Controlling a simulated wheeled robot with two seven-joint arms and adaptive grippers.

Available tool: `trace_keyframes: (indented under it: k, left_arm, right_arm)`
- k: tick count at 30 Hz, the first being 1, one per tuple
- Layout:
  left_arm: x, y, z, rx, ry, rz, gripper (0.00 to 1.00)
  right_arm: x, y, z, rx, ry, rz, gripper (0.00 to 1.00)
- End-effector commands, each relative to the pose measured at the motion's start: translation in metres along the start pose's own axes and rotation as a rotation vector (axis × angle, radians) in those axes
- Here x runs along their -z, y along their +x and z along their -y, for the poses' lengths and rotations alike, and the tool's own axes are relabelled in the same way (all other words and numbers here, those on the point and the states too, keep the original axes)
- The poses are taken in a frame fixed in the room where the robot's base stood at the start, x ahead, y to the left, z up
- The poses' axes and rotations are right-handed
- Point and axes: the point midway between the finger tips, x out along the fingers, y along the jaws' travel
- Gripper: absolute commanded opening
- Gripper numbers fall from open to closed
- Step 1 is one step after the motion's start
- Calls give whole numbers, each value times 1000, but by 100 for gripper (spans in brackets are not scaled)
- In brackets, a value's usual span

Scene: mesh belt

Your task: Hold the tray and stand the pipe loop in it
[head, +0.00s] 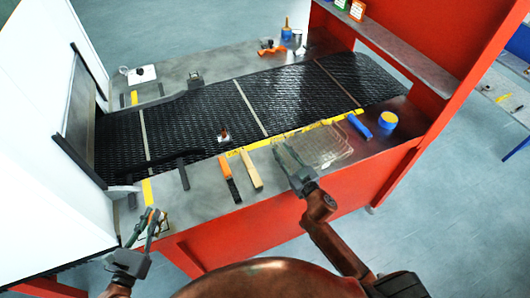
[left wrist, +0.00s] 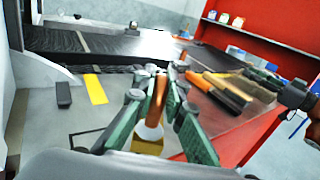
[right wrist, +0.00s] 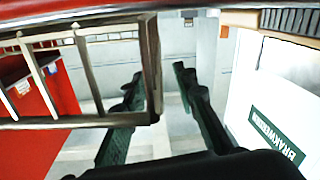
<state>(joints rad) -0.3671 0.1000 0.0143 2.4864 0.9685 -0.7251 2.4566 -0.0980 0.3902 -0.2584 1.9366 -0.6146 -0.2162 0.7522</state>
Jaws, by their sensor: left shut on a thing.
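My left gripper (head: 151,215) is shut on the pipe loop, at the bench's near left corner. In the left wrist view the loop (left wrist: 158,98) is a copper-coloured piece between the green fingers, with a pale part below it; most of its shape is hidden. The tray (head: 335,146) is a see-through wire tray on the bench's near side, right of centre. My right gripper (head: 284,152) is at the tray's left end with its fingers apart. In the right wrist view the tray's metal frame (right wrist: 82,78) is close beside the left finger (right wrist: 125,118).
A black mesh belt (head: 200,118) crosses the bench behind the tray. An orange-and-black tool (head: 228,180) and a wooden-handled one (head: 252,169) lie left of the tray. A red post bounds the right side.

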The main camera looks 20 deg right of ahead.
Motion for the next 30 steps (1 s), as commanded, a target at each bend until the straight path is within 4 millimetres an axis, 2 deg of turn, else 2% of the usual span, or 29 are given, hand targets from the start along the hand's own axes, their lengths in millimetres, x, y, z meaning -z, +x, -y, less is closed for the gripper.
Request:
trace_keyframes:
  k: [12,23,24,30]
  left_arm:
    - [-2,0,0,0,1,3,0]
    - [-2,0,0,0,1,3,0]
    - [-2,0,0,0,1,3,0]
    - [-2,0,0,0,1,3,0]
  right_arm:
    - [0,0,0,0,0,0,0]
    - [0,0,0,0,0,0,0]
    - [0,0,0,0,0,0,6]
    - [0,0,0,0,0,0,20]
